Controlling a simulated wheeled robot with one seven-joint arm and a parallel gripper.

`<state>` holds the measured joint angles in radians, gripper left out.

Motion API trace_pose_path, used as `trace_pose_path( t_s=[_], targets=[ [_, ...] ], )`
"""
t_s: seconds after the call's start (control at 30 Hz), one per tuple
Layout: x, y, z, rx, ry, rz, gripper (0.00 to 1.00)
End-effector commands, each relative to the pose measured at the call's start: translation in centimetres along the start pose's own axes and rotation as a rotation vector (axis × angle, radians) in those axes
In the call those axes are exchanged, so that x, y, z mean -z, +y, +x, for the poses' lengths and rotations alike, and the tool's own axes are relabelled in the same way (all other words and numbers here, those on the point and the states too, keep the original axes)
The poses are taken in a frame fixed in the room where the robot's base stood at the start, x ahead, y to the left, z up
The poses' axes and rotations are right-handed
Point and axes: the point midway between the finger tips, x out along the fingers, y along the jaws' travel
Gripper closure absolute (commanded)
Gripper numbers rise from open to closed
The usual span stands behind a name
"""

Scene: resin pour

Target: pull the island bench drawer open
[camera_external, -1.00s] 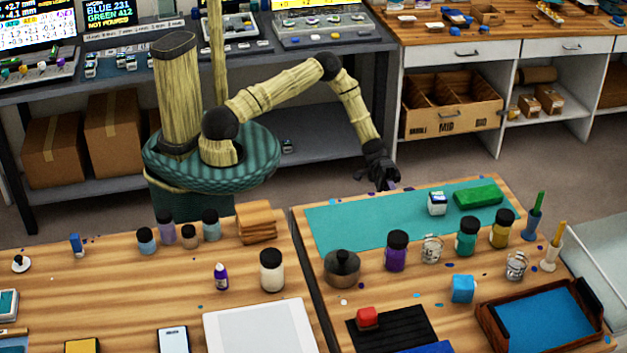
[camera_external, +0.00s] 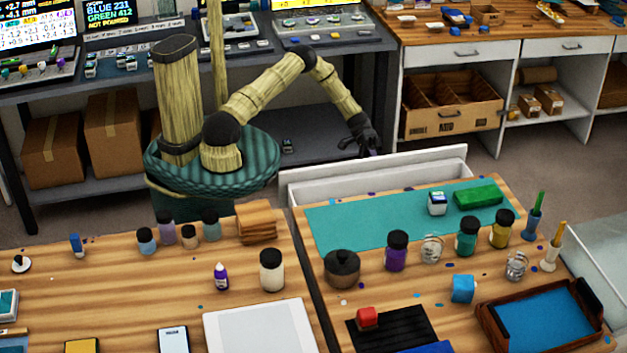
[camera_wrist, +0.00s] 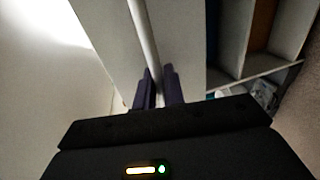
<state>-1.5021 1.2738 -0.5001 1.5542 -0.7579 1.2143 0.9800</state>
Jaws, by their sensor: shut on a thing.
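The island bench drawer (camera_external: 374,177) is white and stands pulled out from the far side of the bench, its inside partly showing in the external view. My gripper (camera_external: 372,153) is at the outer side of the drawer front, near its middle; the front's top edge hides part of the fingers. In the wrist view, the two purple fingers of my gripper (camera_wrist: 159,88) are shut on a pale bar handle (camera_wrist: 143,35) that runs between them. The handle is hidden in the external view.
The bench top (camera_external: 410,290) holds a teal mat (camera_external: 350,222), a green block (camera_external: 478,195), several jars and a dark pot (camera_external: 342,268). A grey shelf unit (camera_external: 330,135) stands behind my arm. Some floor (camera_external: 430,165) is clear between the drawer and the back cabinets.

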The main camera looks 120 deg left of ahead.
Motion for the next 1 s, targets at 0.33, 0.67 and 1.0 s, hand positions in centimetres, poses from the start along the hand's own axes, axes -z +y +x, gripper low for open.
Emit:
trace_pose_path(
  t_s=[0.33, 0.67, 1.0],
  targets=[
    [0.0, -0.1, 0.0, 0.001, 0.000, -0.001, 0.80],
    [0.0, 0.0, 0.0, 0.000, 0.000, 0.000, 0.75],
    [0.1, -0.1, -1.7, 0.001, 0.003, 0.000, 0.75]
  ],
)
